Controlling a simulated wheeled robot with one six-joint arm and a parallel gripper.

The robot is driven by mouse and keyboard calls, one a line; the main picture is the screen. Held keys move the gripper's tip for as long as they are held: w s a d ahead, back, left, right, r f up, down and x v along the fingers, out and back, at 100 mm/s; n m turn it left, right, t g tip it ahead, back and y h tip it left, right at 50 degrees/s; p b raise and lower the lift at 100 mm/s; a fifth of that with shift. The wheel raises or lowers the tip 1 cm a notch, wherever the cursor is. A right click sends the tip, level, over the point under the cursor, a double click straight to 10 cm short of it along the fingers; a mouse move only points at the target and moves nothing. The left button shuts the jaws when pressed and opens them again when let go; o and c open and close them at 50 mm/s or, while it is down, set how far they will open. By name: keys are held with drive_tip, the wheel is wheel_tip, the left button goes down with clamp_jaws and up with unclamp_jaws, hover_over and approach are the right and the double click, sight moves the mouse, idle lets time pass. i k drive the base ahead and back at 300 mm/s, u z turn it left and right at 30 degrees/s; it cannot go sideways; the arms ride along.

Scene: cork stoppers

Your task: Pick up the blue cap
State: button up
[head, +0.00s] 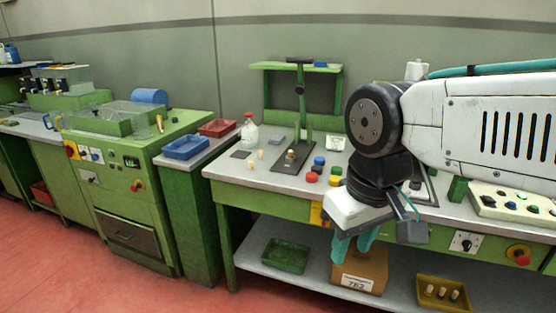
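The blue cap (319,161) sits on the grey top of the green workbench (262,177), at the back of a small cluster of coloured caps. Red caps (311,178) and a yellow one stand close in front of and beside it. My gripper (354,246) hangs at the bench's front edge, to the right of and nearer than the caps. Its two teal fingers point down with a gap between them, and nothing shows in the gap. My arm covers the bench right of the caps.
A green press stand (303,110) rises behind the caps. Corks (260,154) and a spray bottle (249,130) stand to the left. A button panel (510,205) is at right. A cardboard box (360,272) and trays lie on the lower shelf. The bench's front left is clear.

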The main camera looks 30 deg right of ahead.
sight(320, 161)
drive_tip(key=u, duration=0.2)
drive_tip(key=i, duration=0.8)
drive_tip(key=z, duration=0.6)
drive_tip(key=i, duration=0.85)
drive_tip(key=z, duration=0.75)
